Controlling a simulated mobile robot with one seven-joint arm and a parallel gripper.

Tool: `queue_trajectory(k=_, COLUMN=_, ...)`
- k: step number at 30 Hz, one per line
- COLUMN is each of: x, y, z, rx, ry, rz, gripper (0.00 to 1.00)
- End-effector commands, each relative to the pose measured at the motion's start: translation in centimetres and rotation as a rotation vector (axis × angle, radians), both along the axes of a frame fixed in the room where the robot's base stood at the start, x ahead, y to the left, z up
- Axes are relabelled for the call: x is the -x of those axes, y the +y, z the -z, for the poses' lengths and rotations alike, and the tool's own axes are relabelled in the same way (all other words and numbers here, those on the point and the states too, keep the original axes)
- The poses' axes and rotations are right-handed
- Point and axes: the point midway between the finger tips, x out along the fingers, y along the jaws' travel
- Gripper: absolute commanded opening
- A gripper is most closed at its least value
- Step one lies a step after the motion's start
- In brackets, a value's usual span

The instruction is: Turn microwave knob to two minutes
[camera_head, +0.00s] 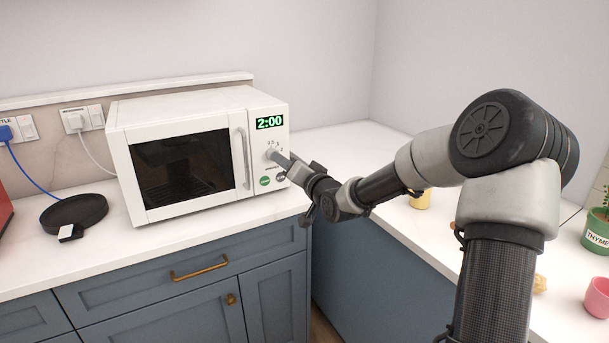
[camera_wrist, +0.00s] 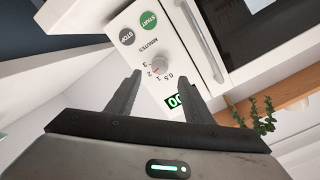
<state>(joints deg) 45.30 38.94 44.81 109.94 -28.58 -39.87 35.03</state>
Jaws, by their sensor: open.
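The white microwave (camera_head: 190,150) stands on the counter with its door shut. Its green display (camera_head: 269,122) reads 2:00. The knob (camera_head: 272,154) sits on the control panel below the display. In the wrist view the knob (camera_wrist: 159,71) shows between my two fingertips, with a minute scale marked 0.5, 1, 2 and 3 beside it. The knob's exact pointing is too small to tell. My gripper (camera_head: 285,160) is open and close in front of the panel, with a finger to either side of the knob in the wrist view (camera_wrist: 159,76). I cannot tell whether the fingers touch it.
Green START (camera_wrist: 148,20) and grey STOP (camera_wrist: 127,37) buttons lie close to the knob. A black round base (camera_head: 75,212) with a blue cord lies left of the microwave. A thyme pot (camera_head: 597,232) and pink cup (camera_head: 598,297) stand at right.

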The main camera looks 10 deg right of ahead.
Motion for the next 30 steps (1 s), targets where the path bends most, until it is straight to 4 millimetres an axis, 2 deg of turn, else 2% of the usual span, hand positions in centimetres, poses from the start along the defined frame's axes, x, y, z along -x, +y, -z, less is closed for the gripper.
queue_trajectory(k=1, x=1.3, y=-0.5, z=-0.3, rx=0.004, ry=0.001, rz=0.002, gripper=0.47)
queue_trajectory(k=6, x=5.3, y=-1.5, z=-0.5, rx=0.003, ry=0.002, rz=0.003, gripper=0.47)
queue_trajectory(k=12, x=8.7, y=-2.3, z=-0.7, rx=0.001, ry=0.001, rz=0.003, gripper=0.47)
queue_trajectory(k=18, x=10.1, y=-2.6, z=-0.7, rx=0.000, ry=-0.001, rz=0.001, gripper=0.47)
queue_trajectory(k=30, x=10.2, y=-2.3, z=-0.6, rx=0.021, ry=0.015, rz=0.000, gripper=0.47)
